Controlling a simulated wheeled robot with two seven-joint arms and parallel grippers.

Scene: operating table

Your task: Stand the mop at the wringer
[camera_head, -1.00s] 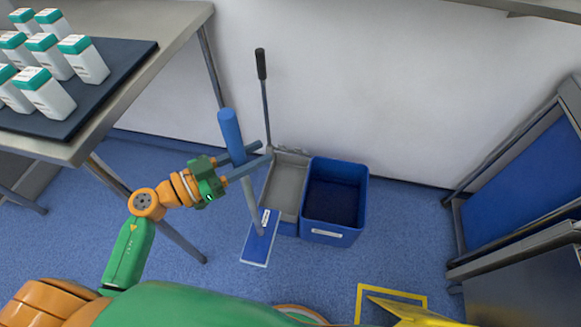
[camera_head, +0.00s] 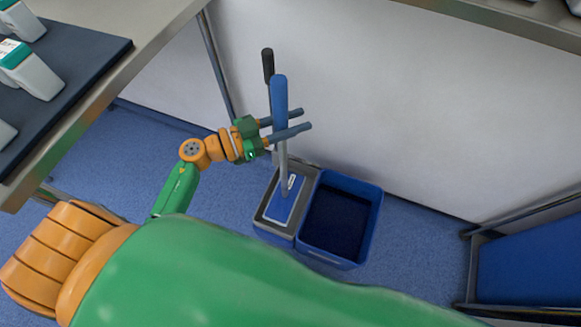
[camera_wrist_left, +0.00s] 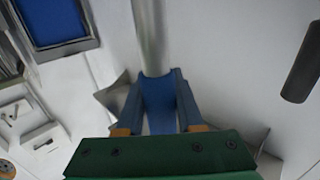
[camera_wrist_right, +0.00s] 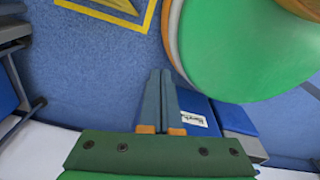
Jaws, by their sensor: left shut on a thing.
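The mop has a blue grip (camera_head: 280,100), a metal pole and a flat blue head (camera_head: 286,205) with a pale edge. My left gripper (camera_head: 303,120) is shut on the mop's blue grip, which also shows between the fingers in the left wrist view (camera_wrist_left: 158,103). The mop is close to upright. Its head appears over or in the grey wringer tray (camera_head: 263,213); whether it touches cannot be told. The wringer's black-gripped lever (camera_head: 268,65) rises just behind the mop. My right gripper (camera_wrist_right: 160,85) shows in the right wrist view, fingers together and empty.
A blue bucket (camera_head: 372,215) stands right against the wringer. A steel table (camera_head: 150,30) with a dark mat and white bottles is at the left. The wall is close behind. A blue-panelled metal frame (camera_head: 530,260) is at the right. A yellow floor marking (camera_wrist_right: 110,15) shows in the right wrist view.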

